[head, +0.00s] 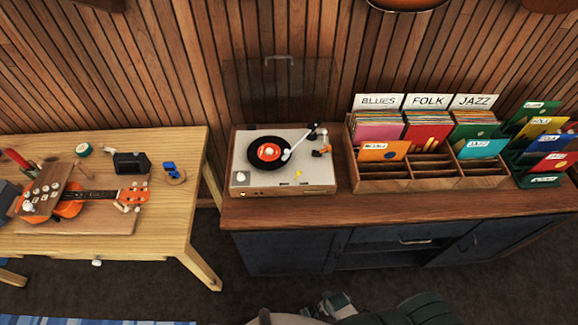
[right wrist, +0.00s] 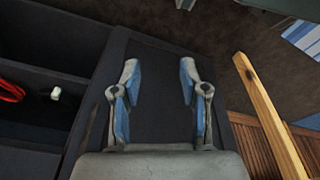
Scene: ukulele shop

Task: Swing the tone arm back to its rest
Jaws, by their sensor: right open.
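The record player (head: 246,178) stands on the dark cabinet in the head view, with an orange-centred black record (head: 268,153) on its platter. The pale tone arm (head: 297,145) runs from its pivot at the back right down to the left, its head over the record's right side. I cannot tell whether the needle touches. A small orange part (head: 321,152) sits right of the arm; I cannot tell if it is the rest. My right gripper (right wrist: 159,70) is open and empty before the dark cabinet front, low and away from the player. My left gripper is not in view.
Record bins (head: 420,175) stand right of the player on the wooden cabinet top (head: 400,205). A light workbench (head: 165,225) with a ukulele (head: 70,207) is at the left. A raised clear lid (head: 278,90) stands behind the player. An open shelf (right wrist: 45,120) shows in the right wrist view.

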